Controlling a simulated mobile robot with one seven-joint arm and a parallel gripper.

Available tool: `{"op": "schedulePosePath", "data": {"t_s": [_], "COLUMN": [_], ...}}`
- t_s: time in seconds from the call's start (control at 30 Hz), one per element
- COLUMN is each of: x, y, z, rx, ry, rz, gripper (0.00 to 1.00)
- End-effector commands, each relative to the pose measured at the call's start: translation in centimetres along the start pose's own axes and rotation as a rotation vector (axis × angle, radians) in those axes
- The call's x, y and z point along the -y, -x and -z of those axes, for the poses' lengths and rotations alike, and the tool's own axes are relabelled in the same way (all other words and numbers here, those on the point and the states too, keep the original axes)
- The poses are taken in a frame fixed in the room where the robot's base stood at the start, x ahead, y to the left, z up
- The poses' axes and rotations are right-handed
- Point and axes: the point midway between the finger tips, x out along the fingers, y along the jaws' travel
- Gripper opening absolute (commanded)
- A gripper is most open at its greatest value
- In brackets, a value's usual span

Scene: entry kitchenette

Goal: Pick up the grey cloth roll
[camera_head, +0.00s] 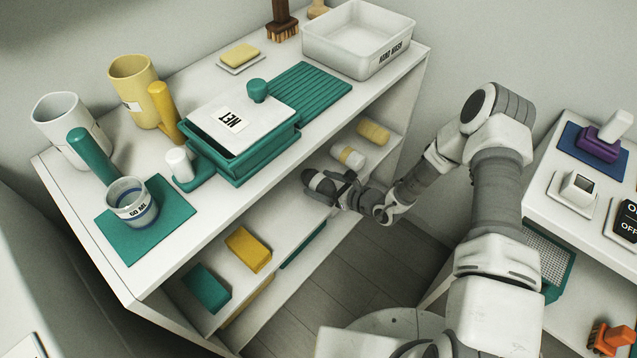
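The grey cloth roll (316,182) appears as a dark rounded shape on the middle shelf of the white unit, at the near end of a row of rolls. My gripper (332,188) reaches in from the right and is at this roll, with its dark fingers overlapping it. The fingers and the roll are similar in tone, so I cannot tell whether the fingers are closed on it or only around it. Part of the roll is hidden by the gripper. The roll appears to be at shelf level.
A cream banded roll (347,156) and a yellow roll (373,131) lie just behind. The white worktop (330,110) overhangs the shelf, with a green lidded box (240,155) near its edge. Yellow (248,249) and green blocks (207,289) sit at lower left.

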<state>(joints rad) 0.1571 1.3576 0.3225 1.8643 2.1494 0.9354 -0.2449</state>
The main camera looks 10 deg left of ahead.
Motion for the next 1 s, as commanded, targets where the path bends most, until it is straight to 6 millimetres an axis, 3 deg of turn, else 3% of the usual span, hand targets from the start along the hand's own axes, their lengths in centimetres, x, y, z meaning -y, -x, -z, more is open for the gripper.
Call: {"op": "schedulePosePath", "data": {"t_s": [0.07,0.4,0.77,1.0], "x": [0.0,0.0,0.0,0.0], "y": [0.0,0.0,0.2,1.4], "z": [0.0,0.0,-0.5,-3.5], "rx": [0.000,0.000,0.001,0.002], "ry": [0.000,0.001,0.001,0.002], "rz": [0.000,0.000,0.000,0.000], "gripper": [0.75,0.14,0.11,0.11]}}
